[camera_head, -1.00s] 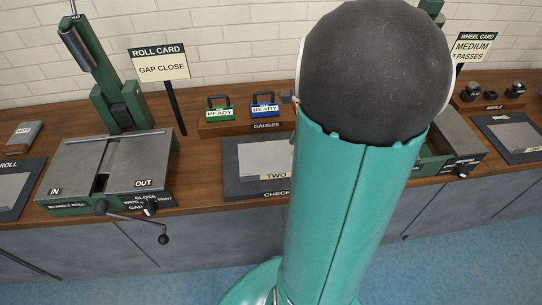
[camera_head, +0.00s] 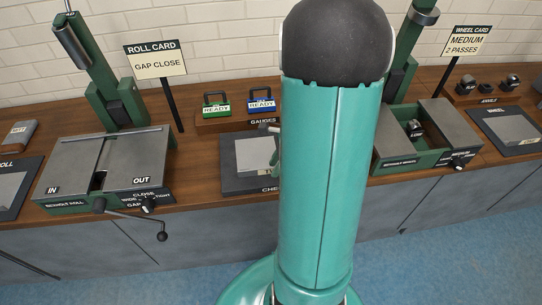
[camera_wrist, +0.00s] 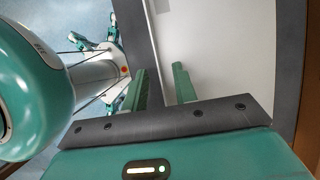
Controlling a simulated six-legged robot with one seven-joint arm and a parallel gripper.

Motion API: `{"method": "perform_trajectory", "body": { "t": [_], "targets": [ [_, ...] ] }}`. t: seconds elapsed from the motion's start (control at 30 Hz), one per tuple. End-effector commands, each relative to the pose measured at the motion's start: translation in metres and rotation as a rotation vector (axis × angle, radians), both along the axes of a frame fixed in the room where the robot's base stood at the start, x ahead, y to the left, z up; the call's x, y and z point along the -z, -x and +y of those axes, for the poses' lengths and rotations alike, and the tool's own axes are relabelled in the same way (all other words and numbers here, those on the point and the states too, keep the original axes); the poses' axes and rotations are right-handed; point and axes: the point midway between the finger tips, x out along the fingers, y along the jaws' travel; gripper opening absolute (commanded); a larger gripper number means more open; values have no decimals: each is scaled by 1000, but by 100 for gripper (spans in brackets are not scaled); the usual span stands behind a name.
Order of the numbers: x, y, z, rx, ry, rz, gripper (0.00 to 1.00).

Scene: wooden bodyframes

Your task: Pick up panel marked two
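The panel, a pale grey sheet (camera_head: 255,152), lies on the dark CHECK tray (camera_head: 232,183) at the middle of the bench. The TWO label seen on it earlier is now hidden behind my arm. In the wrist view the panel (camera_wrist: 220,45) fills the upper right, with the tray's dark border (camera_wrist: 160,50) to its left. My gripper (camera_wrist: 162,84) is open, its two green fingers apart with nothing visibly held between them. The fingers appear over the panel's edge; whether they touch it I cannot tell. In the head view the gripper is mostly hidden by my arm.
The bead roll machine (camera_head: 107,168) with its crank stands left of the tray. Another machine (camera_head: 427,140) stands on the right. The gauges rack (camera_head: 218,122) with green and blue gauges sits behind the tray. Further trays lie at both bench ends.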

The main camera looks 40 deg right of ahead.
Motion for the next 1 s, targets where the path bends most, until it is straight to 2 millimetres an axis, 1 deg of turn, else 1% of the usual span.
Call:
{"method": "perform_trajectory", "body": {
  "t": [0.07, 0.1, 0.17, 0.2, 0.23, 0.6, 0.73, 0.87, 0.97, 1.0],
  "targets": [
    [0, 0, 0, 0, 0, 0, 28],
    [0, 0, 0, 0, 0, 0, 24],
    [0, 0, 0, 0, 0, 0, 12],
    [0, 0, 0, 0, 0, 0, 5],
    [0, 0, 0, -1, 0, 0, 0],
    [-1, 0, 0, -1, 1, -1, 0],
    [-5, 0, -1, -1, 1, -2, 0],
    [-16, -1, -1, -2, 4, -4, 0],
    [-31, -1, 0, -4, 4, -4, 0],
    [-37, 0, 3, -3, 3, -4, 0]
  ]
}}
